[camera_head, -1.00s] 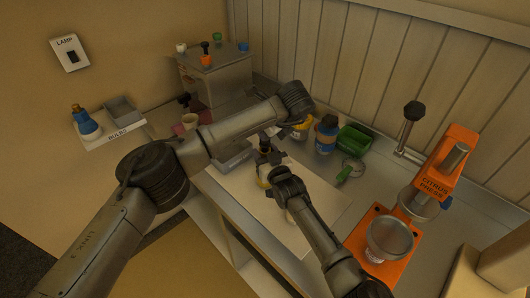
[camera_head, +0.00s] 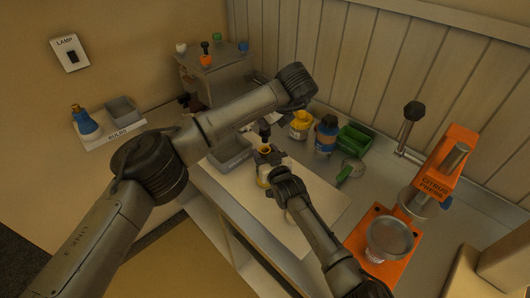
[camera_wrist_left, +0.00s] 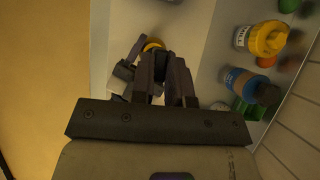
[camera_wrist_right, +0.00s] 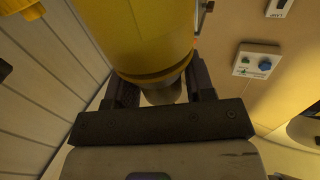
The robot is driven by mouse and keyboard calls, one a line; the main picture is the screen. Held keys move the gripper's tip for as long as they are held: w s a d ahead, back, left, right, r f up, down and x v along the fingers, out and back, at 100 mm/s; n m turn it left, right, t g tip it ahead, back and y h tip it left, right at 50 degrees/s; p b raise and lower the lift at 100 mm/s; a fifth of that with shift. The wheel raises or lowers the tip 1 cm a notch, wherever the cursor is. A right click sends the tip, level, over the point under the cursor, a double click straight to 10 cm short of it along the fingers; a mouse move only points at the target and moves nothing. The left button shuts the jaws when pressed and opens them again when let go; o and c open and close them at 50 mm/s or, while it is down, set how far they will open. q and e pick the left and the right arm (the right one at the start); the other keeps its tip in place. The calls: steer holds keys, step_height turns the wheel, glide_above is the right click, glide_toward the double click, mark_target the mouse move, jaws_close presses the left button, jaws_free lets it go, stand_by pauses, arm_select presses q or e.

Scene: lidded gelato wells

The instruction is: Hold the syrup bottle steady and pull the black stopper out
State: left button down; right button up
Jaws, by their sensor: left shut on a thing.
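The syrup bottle (camera_head: 264,180) stands on the pale board, with a yellow neck and open mouth (camera_head: 265,149) showing in the head view. My right gripper (camera_head: 268,160) closes around it from the front. In the right wrist view the yellow bottle (camera_wrist_right: 140,35) fills the space between the fingers. My left gripper (camera_head: 265,133) is above the bottle, apart from its mouth, and shut on the black stopper; the dark stopper hardly stands out from the dark fingers. In the left wrist view the fingers (camera_wrist_left: 163,65) point down near the yellow bottle mouth (camera_wrist_left: 153,44).
A grey tray (camera_head: 232,158) lies left of the bottle. A yellow jar (camera_head: 300,125), a blue bottle (camera_head: 327,133) and a green bin (camera_head: 355,140) stand behind to the right. The orange citrus press (camera_head: 447,165) is at the right. The front of the board (camera_head: 315,200) is partly free.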

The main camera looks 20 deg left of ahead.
arm_select(q)
steer(key=shift+s+f, duration=0.1)
arm_select(e)
steer(key=o, duration=0.5)
steer(key=shift+s+d+f, duration=0.1)
steer(key=shift+d+f, duration=0.05)
steer(key=shift+f, duration=0.15)
steer(key=shift+c, duration=0.2)
steer(key=shift+o, duration=0.3)
steer(key=shift+r, duration=0.2)
steer(key=shift+s, duration=0.15)
steer(key=shift+s+d+f, duration=0.15)
steer(key=shift+s+f, duration=0.05)
steer(key=shift+s, duration=0.2)
steer(key=v, duration=1.1)
steer(key=shift+w+d+r, duration=0.15)
steer(key=shift+w+r, duration=0.05)
steer(key=shift+w, duration=0.05)
